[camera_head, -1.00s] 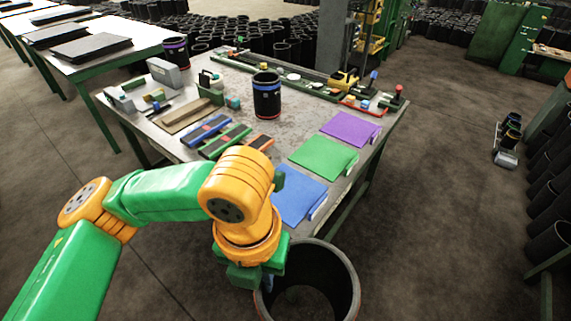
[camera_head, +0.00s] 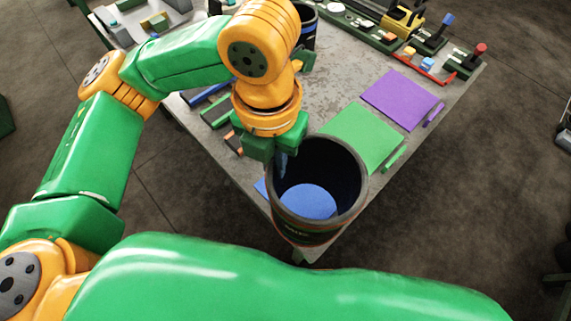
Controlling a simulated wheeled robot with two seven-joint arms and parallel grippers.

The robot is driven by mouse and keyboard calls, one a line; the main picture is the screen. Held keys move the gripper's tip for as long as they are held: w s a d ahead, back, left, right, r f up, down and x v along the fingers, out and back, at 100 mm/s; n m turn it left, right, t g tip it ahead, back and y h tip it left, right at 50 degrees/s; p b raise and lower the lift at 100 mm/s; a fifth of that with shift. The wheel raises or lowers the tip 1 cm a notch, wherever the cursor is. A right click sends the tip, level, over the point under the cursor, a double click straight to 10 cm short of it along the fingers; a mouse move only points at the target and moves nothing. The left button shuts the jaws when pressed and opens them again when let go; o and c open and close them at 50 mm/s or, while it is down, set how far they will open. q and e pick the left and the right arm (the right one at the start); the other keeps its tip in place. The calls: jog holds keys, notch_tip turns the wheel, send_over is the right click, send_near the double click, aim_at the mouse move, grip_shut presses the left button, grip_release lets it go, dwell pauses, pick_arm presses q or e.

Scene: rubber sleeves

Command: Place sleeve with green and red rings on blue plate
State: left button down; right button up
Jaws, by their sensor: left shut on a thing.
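A large black open sleeve (camera_head: 304,234) with a thin green and a reddish ring low on its outside stands upright over the table's near corner. My left gripper (camera_head: 281,162) is shut on its left rear rim, one finger showing inside the opening. The blue plate (camera_head: 307,202) shows through the sleeve's open bottom, and a sliver shows left of the sleeve. The sleeve hides the rest of the plate. I cannot tell whether the sleeve touches it or hangs just above. My right gripper is not in view.
A green plate (camera_head: 362,137) and a purple plate (camera_head: 403,99) lie empty behind the sleeve. Another black sleeve with a blue ring (camera_head: 309,30) stands farther back, partly behind my left arm. A joystick box with a red knob (camera_head: 480,50) is at the far right edge.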

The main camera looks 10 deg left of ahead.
pick_arm(q)
jog(key=w+f+p, duration=0.2)
jog(key=w+f, duration=0.9)
jog(key=shift+a+f, duration=0.25)
jog(key=shift+a, duration=0.15)
jog(key=shift+f, duration=0.1)
jog(key=c, duration=1)
grip_release()
jog(key=shift+s, duration=0.2)
jog(key=shift+o, duration=0.2)
